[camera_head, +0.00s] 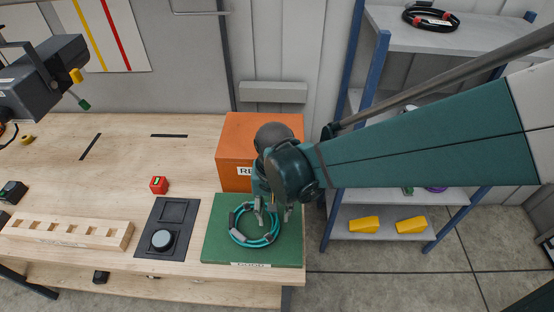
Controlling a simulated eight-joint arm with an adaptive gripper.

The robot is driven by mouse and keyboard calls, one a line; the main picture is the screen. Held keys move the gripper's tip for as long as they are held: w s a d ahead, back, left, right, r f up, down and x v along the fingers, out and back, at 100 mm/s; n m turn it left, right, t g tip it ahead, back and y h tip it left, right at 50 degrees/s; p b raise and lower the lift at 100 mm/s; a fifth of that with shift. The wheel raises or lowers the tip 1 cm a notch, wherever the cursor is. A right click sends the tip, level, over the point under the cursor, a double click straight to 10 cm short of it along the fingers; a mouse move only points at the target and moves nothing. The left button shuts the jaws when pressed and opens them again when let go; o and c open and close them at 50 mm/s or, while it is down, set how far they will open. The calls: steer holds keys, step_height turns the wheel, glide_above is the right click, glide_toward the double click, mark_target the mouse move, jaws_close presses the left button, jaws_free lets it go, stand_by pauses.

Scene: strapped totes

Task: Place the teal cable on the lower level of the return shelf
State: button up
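The teal cable (236,232) lies coiled on a green mat (217,247) at the front right of the wooden bench. My gripper (272,212) points down over the right part of the coil. Its fingers look apart, with no cable clearly between them; whether they touch the coil I cannot tell. A shelf (427,38) with blue posts stands right of the bench, apparently the return shelf. Its top level holds a black cable coil (431,18). Its lowest visible level (388,233) carries two yellow blocks (364,225). My arm hides much of the middle levels.
An orange box (229,143) stands just behind the mat, close to my gripper. A dark device (42,75) overhangs the bench's left.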

step_height(320, 180, up, 8)
steer(key=shift+p, duration=0.4)
steer(key=shift+d+f, duration=0.1)
stand_by(0.8)
steer(key=s+d+r+t, duration=0.1)
steer(key=d+r+t, duration=0.2)
steer(key=d, duration=0.9)
steer(key=s+d+r+t, duration=0.1)
steer(key=d+r+t, duration=0.3)
steer(key=d+r, duration=0.4)
steer(key=shift+s+d, duration=0.35)
steer(key=shift+d, duration=2.1)
steer(key=shift+a, duration=0.1)
